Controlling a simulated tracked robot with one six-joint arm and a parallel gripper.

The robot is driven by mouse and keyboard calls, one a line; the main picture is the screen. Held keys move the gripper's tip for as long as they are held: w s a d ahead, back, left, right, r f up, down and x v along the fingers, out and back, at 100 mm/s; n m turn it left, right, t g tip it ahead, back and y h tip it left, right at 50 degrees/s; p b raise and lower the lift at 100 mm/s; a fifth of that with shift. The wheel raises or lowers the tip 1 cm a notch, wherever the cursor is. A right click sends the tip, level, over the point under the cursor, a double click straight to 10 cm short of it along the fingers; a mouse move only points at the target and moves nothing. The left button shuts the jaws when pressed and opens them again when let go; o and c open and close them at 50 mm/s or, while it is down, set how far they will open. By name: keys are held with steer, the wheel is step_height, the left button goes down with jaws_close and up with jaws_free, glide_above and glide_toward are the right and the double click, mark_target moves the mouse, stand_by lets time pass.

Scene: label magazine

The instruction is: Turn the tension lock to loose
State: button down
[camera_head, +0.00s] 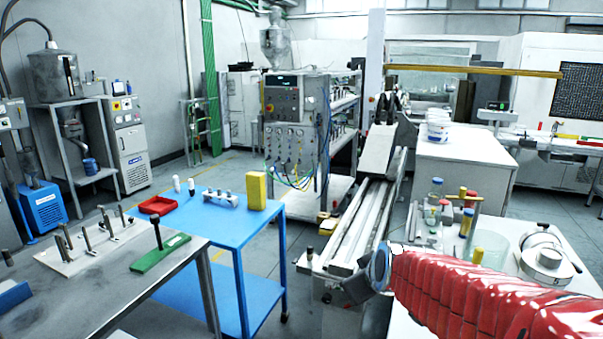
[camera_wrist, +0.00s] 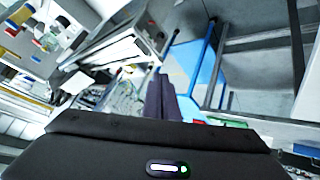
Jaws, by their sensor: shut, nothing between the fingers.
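I cannot pick out the tension lock with certainty in either view. A green plate (camera_head: 160,252) with one dark upright post (camera_head: 156,233) lies on the grey table at the left. Beside it is a white plate (camera_head: 92,247) with several grey pegs standing on it. My gripper (camera_wrist: 158,82) shows in the wrist view with its dark fingers together and nothing between them. It is in free space, apart from the tables. In the head view my red arm reaches in from the right, and its end is right of the blue table.
A blue table (camera_head: 222,222) carries a red tray (camera_head: 156,205), a yellow block (camera_head: 256,190) and small white bottles. A long rail machine (camera_head: 352,225) stands in the middle. Bottles and a white round dial (camera_head: 547,258) stand on the right table. Floor shows between the tables.

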steer(key=w+f+n+t, duration=0.1)
steer(key=w+f+n, duration=0.1)
steer(key=w+f, duration=0.35)
steer(key=w+f+n+t+h, duration=0.1)
steer(key=w+f+n, duration=0.1)
steer(key=w, duration=0.7)
steer(key=w+f+n+t, duration=0.15)
steer(key=w+f, duration=0.25)
steer(key=w, duration=0.4)
steer(key=w+f+n+t+h, duration=0.25)
steer(key=w+f, duration=0.45)
steer(key=f, duration=0.5)
steer(key=n+t+h, duration=0.2)
steer(key=n+h, duration=0.3)
steer(key=n, duration=0.1)
glide_toward(348, 306)
steer(key=d, duration=0.3)
steer(key=shift+s+d+r+y, duration=0.1)
steer(key=shift+s+d+y, duration=0.15)
steer(key=shift+s, duration=0.2)
steer(key=x, duration=0.7)
steer(key=shift+w+a, duration=0.2)
steer(key=shift+a, duration=0.15)
